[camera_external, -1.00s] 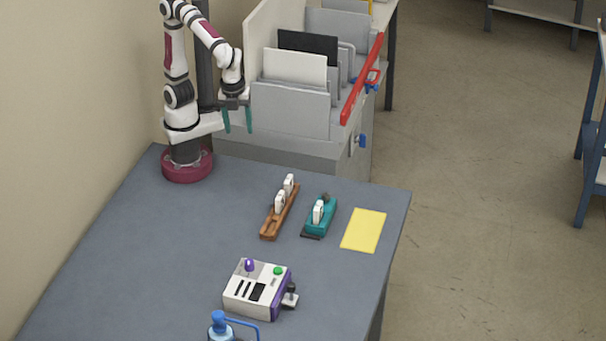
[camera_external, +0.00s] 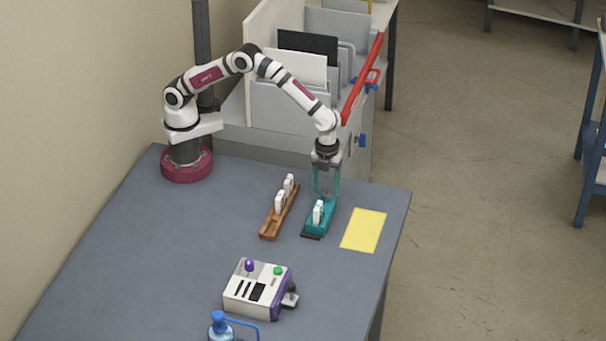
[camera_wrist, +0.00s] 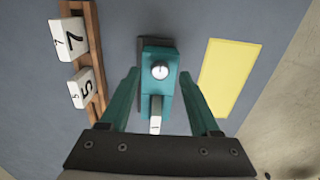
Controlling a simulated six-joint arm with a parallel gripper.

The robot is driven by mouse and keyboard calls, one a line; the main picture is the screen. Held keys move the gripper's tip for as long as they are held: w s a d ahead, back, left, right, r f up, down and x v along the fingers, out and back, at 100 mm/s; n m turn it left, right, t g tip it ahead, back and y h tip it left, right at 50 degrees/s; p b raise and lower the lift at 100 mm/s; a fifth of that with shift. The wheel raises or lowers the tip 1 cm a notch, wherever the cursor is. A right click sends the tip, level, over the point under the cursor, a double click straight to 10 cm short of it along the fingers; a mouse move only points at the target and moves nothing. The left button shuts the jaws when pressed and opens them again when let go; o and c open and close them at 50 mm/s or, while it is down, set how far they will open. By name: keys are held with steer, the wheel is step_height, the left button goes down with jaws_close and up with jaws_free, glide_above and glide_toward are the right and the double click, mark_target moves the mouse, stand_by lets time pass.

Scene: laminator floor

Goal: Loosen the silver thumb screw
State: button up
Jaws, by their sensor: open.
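The silver thumb screw (camera_wrist: 159,71) is a small round knob with a dark line, on top of a teal holder (camera_wrist: 150,50). The holder lies on the table, also in the external view (camera_external: 312,229), with a white numbered tile (camera_external: 318,213) on it. My gripper (camera_external: 326,193) points down just above the far end of the holder. Its two teal fingers are open and empty. In the wrist view the screw shows between and beyond the fingers. I cannot make out the screw in the external view.
A wooden rack (camera_external: 268,227) with white numbered tiles stands left of the holder. A yellow sheet (camera_external: 364,230) lies to its right, near the table edge. A white and purple device (camera_external: 250,300) and a blue-topped bottle (camera_external: 218,325) are nearer. The table's left side is clear.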

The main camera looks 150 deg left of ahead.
steer(key=shift+f, duration=0.8)
jaws_close()
